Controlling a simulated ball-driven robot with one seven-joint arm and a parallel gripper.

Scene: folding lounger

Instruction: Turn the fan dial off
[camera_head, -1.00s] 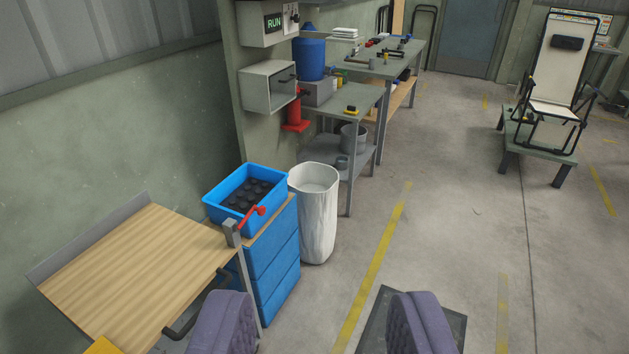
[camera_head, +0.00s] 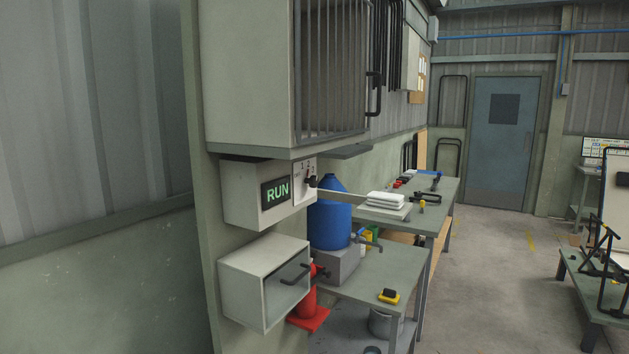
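The fan dial (camera_head: 311,182) is a small black knob on the right-hand face of a grey wall box (camera_head: 245,207). Small number marks show around the knob, but its exact setting is too small to read. A lit green "RUN" sign (camera_head: 276,192) is on the same box, left of the dial. My gripper is out of view, so its fingers and their distance from the dial cannot be seen.
A large barred cabinet (camera_head: 270,90) hangs above the dial box. A bench (camera_head: 375,285) bears a blue drum (camera_head: 330,222). Open floor (camera_head: 500,290) lies to the right.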

